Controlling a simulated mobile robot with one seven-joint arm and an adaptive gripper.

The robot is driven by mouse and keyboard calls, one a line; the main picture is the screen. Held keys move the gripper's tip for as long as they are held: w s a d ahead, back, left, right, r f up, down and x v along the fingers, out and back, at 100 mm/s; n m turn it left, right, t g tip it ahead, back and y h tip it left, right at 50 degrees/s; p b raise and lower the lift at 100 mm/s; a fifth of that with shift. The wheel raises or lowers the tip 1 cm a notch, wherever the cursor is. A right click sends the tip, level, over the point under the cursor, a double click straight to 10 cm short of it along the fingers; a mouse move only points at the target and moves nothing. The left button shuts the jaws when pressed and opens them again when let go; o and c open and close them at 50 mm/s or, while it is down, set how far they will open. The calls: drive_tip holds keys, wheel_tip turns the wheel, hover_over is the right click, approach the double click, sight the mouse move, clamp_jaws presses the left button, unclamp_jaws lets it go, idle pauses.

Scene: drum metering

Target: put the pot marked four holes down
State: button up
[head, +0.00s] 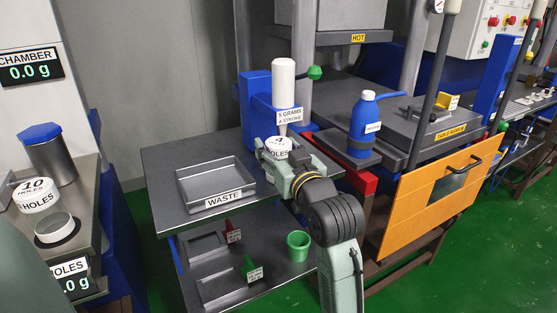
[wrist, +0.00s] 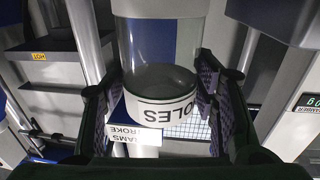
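The pot marked four holes (head: 278,144) has a white marked top, which shows beside the white and blue dispenser in the head view. In the wrist view, which is upside down, the clear pot (wrist: 160,50) fills the middle, with a white band reading "OLES". My gripper (head: 281,158) has its two dark pads on either side of the pot, touching it; the fingers also show in the wrist view (wrist: 162,95). The pot looks upright. My gripper hides its lower part in the head view, so I cannot tell whether its base touches anything.
The dispenser (head: 284,90) stands just behind the pot. A tray marked WASTE (head: 214,184) lies to the left on the grey bench. A blue bottle (head: 363,118) stands to the right. A pot marked ten holes (head: 36,195) stands at far left. A green cup (head: 299,245) is on the lower shelf.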

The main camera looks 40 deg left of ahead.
drive_tip(key=c, duration=1.1)
drive_tip(key=shift+o, duration=0.2)
